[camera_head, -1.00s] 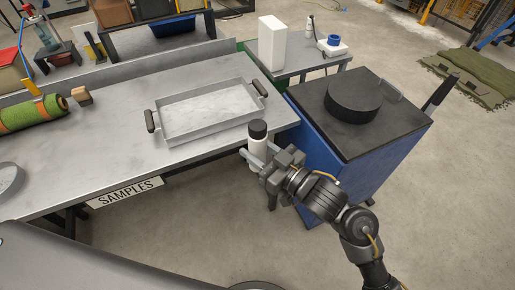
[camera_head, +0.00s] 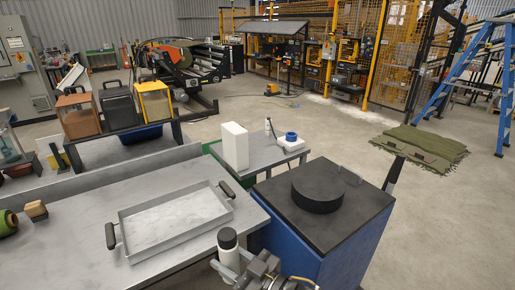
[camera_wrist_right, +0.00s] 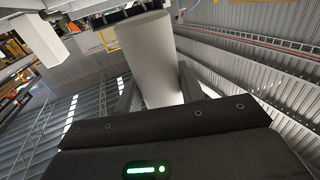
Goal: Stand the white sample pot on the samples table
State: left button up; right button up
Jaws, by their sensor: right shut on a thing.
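The white sample pot (camera_head: 228,255) is an upright white cylinder with a black lid. My right gripper (camera_head: 232,270) is shut around its body, low in the head view. In the right wrist view the pot (camera_wrist_right: 150,55) stands between the two fingers of my right gripper (camera_wrist_right: 157,90). The pot shows at the right front edge of the grey samples table (camera_head: 70,240); I cannot tell whether it is over the top or just beside it. The pot's base is hidden in the head view. My left gripper is not in view.
A shallow grey tray (camera_head: 122,238) with dark handles lies on the table, close left of the pot. A blue cabinet (camera_head: 345,245) with a black disc on top stands to the right. A side table (camera_head: 262,157) behind holds a white block (camera_head: 235,147).

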jog(key=w+d+r+m+t+h, duration=0.3)
jog(key=d+h, duration=0.1)
jog(key=d, duration=0.4)
jog(key=w+d+r+m+t+h, duration=0.4)
jog(key=d, duration=0.3)
jog(key=s+d+f+m+h, duration=0.2)
jog(key=d+h, duration=0.1)
jog(key=d, duration=0.5)
jog(key=s+d+f+m+t+h, duration=0.1)
jog(key=s+d+f+m+h, duration=0.1)
jog(key=d, duration=0.5)
jog(key=shift+d+f+m+h, duration=0.35)
jog(key=shift+f+h, duration=0.3)
jog(key=shift+h, duration=0.45)
